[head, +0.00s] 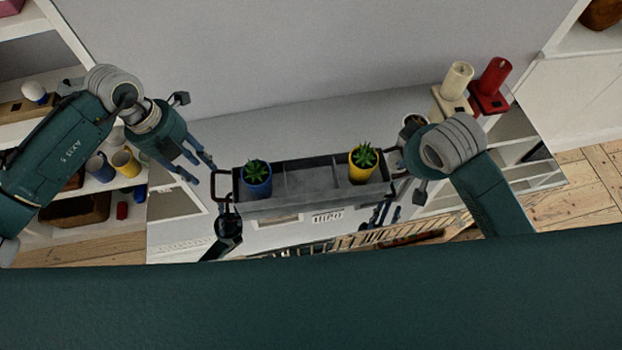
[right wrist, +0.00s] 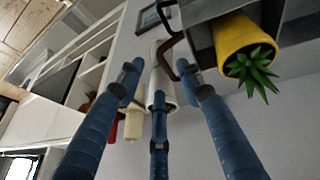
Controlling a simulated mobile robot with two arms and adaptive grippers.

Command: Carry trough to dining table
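The trough (head: 304,178) is a long grey box with compartments and a dark handle at each end. A blue pot with a green plant (head: 256,180) stands in its left compartment and a yellow pot with a plant (head: 363,166) in its right one. The middle one is empty. My left gripper (head: 200,170) has its fingers spread beside the left handle (head: 215,184), with no clear hold. My right gripper (right wrist: 162,82) is open at the other handle (right wrist: 173,58), which shows near its fingertips. In the head view my right arm partly hides that end.
A pale cabinet top (head: 300,118) lies behind the trough. Shelves with mugs (head: 125,163) are at the left. Floorboards (head: 590,185) show at the far right.

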